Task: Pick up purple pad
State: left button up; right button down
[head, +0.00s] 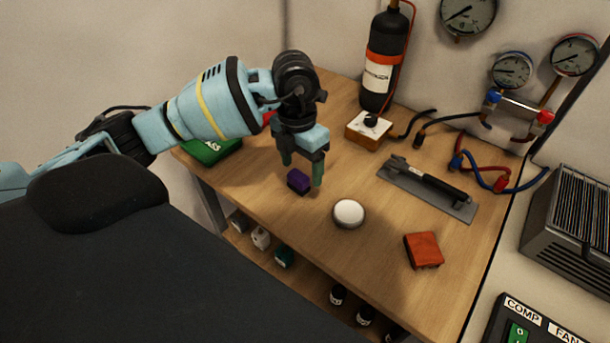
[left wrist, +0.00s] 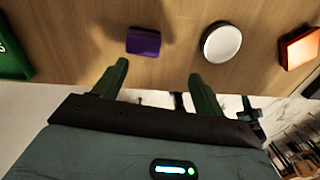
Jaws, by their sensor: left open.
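The purple pad (head: 298,181) is a small dark purple block lying on the wooden table near its front edge. It also shows in the left wrist view (left wrist: 143,41), beyond the fingertips and between them, slightly to the left. My left gripper (head: 301,172) is open and empty, pointing down over the table close to the pad. Its green fingers (left wrist: 156,78) show apart in the left wrist view, with bare wood between the fingertips and the pad. My right gripper is not in view.
A white round disc (head: 348,213) and a red-orange pad (head: 423,250) lie to the right. A green box (head: 211,150) stands at the left. Behind are a small box with a black knob (head: 369,129), a black cylinder (head: 386,60) and a grey tray with a tool (head: 428,190).

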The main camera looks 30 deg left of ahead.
aim_at(299, 174)
pick_arm(q)
jog(key=shift+w+a+r+y, duration=0.2)
jog(key=shift+w+a, duration=0.1)
jog(key=shift+a, duration=0.15)
jog(key=shift+w+a+r+y, duration=0.2)
jog(key=shift+w+a, duration=0.1)
jog(key=shift+a, duration=0.1)
jog(key=shift+s+f, duration=0.15)
jog(key=shift+f, duration=1.15)
jog(key=f, duration=0.2)
jog(key=w+f, duration=0.1)
jog(key=f, duration=0.1)
jog(key=shift+a+f, duration=0.1)
jog(key=shift+f, duration=0.5)
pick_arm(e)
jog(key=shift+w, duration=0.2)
pick_arm(q)
jog(key=c, duration=1.1)
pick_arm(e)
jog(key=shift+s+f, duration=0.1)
pick_arm(q)
jog(key=shift+r, duration=0.1)
